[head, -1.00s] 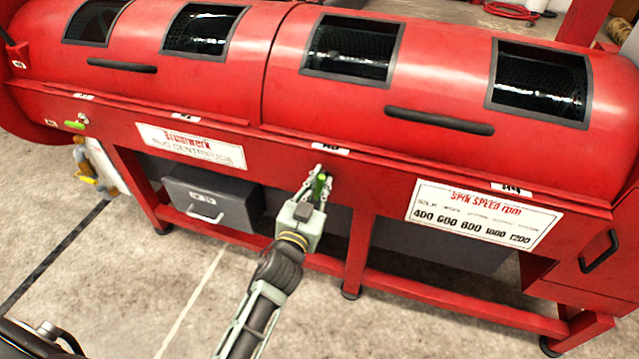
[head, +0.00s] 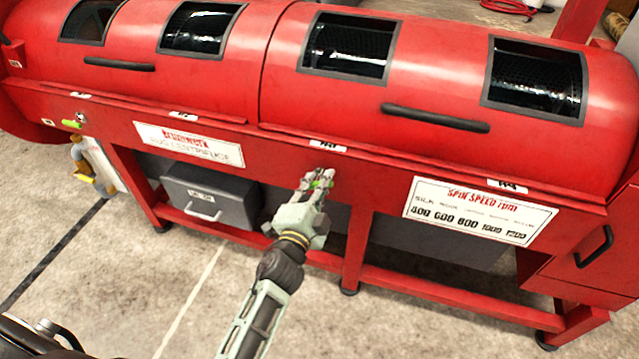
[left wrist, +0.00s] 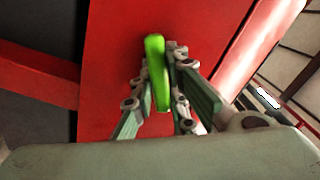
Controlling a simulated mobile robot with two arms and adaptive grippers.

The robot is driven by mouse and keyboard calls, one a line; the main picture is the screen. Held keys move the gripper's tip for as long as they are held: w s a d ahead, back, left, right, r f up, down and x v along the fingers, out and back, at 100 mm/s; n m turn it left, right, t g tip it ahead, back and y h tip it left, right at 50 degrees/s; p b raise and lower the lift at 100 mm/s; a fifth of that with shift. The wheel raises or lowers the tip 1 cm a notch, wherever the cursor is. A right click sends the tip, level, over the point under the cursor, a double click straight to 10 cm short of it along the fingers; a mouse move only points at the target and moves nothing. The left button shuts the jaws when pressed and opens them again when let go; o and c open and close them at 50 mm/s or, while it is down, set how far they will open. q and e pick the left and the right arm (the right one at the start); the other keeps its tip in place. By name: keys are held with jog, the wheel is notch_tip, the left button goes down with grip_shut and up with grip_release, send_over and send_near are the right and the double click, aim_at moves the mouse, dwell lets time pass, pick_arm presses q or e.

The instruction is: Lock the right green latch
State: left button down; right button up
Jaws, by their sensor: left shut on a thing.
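The right green latch (head: 319,183) is on the front rail of the red rug centrifuge (head: 285,150), under a small white label. In the head view it lies roughly crosswise, partly hidden by the fingers. My left gripper (head: 320,181) is shut on it. In the left wrist view the green latch (left wrist: 155,68) stands out as a bright bar between the jointed fingers of the left gripper (left wrist: 158,88), against red metal. Another green latch (head: 72,124) sits at the far left of the rail. My right gripper is not in view.
The centrifuge has dark lid windows and black handles (head: 435,118) above the rail. A grey box (head: 210,197) sits beneath it at left. A white spin speed sign (head: 480,211) is right of the gripper. The concrete floor in front is clear.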

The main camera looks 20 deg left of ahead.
pick_arm(q)
jog(key=m, duration=0.2)
jog(key=shift+f+m, duration=0.15)
jog(key=shift+m, duration=0.15)
jog(key=shift+d+f+m+b, duration=0.1)
jog(key=shift+m+b, duration=0.2)
jog(key=shift+m, duration=1)
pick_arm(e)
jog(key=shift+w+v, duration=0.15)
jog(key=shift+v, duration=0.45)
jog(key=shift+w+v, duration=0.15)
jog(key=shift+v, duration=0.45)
pick_arm(q)
jog(key=shift+m, duration=0.3)
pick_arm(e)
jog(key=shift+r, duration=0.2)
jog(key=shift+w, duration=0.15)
pick_arm(q)
jog(key=c, duration=1.7)
grip_release()
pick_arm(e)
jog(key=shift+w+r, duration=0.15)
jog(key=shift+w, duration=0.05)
pick_arm(q)
jog(key=shift+s, duration=0.1)
jog(key=s, duration=0.7)
jog(key=shift+s, duration=0.2)
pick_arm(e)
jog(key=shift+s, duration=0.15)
